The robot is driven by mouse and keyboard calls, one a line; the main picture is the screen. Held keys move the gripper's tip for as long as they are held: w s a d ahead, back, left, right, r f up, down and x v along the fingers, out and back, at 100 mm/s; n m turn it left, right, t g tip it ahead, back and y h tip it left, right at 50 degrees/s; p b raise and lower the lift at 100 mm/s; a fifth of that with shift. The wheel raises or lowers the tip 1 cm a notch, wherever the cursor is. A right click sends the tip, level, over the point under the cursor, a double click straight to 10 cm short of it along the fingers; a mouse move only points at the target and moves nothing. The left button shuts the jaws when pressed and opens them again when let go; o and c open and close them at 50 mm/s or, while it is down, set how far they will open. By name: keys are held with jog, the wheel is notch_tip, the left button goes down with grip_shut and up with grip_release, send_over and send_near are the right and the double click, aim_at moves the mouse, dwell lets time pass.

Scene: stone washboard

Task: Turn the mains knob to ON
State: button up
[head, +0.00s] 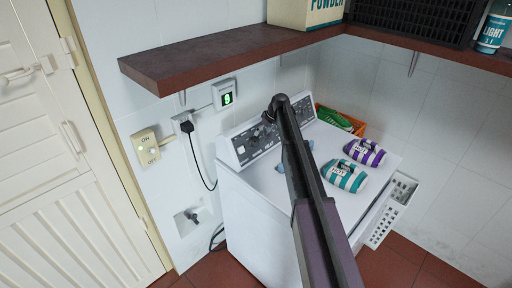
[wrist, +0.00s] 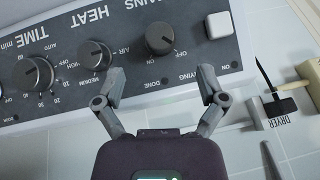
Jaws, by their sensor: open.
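The mains knob (wrist: 160,39) is a round dark knob on the grey control panel (wrist: 60,105), below the upside-down MAINS label in the wrist view. Small lettering beside it looks like OFF; its exact pointer direction is hard to read. My gripper (wrist: 160,74) is open and empty, its two fingers spread on either side of the knob's line, with the tips just short of it. In the head view my gripper (head: 268,117) is small and dark over the washer's panel (head: 242,150) and hides part of it.
The heat knob (wrist: 95,55) and time knob (wrist: 32,73) sit left of the mains knob, and a white button (wrist: 218,25) sits right. A wooden shelf (head: 200,55) hangs above. A wall switch (head: 146,147) marked ON and OFF is at left.

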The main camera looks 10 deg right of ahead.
aim_at(256, 142)
jog(key=shift+b+x, duration=3.45)
jog(key=shift+x, duration=0.65)
jog(key=c, duration=1.1)
